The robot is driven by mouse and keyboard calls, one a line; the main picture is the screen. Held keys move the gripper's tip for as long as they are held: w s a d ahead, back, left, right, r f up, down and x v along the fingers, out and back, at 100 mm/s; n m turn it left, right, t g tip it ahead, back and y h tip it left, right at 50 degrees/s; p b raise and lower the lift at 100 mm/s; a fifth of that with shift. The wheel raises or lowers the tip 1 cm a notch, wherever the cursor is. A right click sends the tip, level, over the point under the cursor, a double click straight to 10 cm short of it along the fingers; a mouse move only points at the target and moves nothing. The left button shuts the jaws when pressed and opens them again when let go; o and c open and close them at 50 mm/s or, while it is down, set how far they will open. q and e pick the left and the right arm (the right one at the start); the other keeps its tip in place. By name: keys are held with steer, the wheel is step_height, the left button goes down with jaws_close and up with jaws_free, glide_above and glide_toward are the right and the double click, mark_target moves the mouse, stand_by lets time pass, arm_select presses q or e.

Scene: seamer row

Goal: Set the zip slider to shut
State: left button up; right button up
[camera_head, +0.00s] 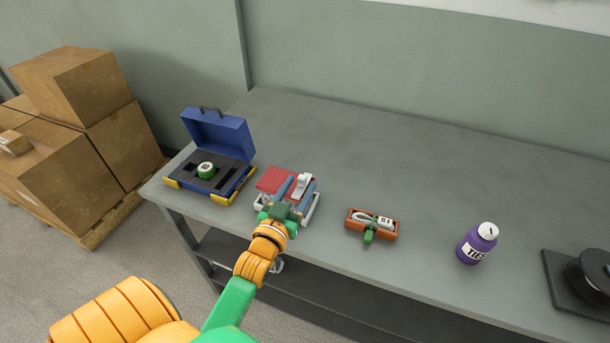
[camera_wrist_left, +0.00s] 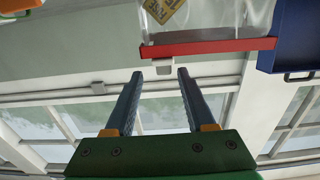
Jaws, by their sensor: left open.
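The bag fixture, with its red plate (camera_head: 272,179), stands near the table's front edge. A white piece (camera_head: 303,181), probably the zip slider, shows upright on it. My left gripper (camera_head: 293,187) is over the fixture. Contact cannot be told. The gripper hides part of the fixture. My right gripper is not in view.
An open blue case (camera_head: 222,130) holding a green-sided round item (camera_head: 206,170) stands left of the fixture. To the right are an orange holder (camera_head: 357,228), a purple bottle (camera_head: 472,248) and a black spool (camera_head: 597,268). The table behind them is clear. Cardboard boxes (camera_head: 70,150) stand left.

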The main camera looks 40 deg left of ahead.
arm_select(q)
steer(key=shift+s+d, duration=0.1)
steer(key=shift+s, duration=0.15)
steer(key=shift+w, duration=0.1)
steer(key=shift+f+b, duration=0.3)
steer(key=shift+b, duration=0.05)
steer(key=b, duration=0.1)
steer(key=f+b, duration=0.1)
steer(key=b, duration=0.1)
steer(key=shift+s+f, duration=0.25)
steer(key=shift+s, duration=0.15)
steer(key=shift+r+b, duration=0.2)
steer(key=shift+b, duration=0.2)
steer(key=x, duration=0.3)
steer(key=p+x, duration=0.1)
steer(key=x, duration=0.3)
steer(key=shift+a+r, duration=0.2)
steer(key=shift+r, duration=0.05)
jaws_close()
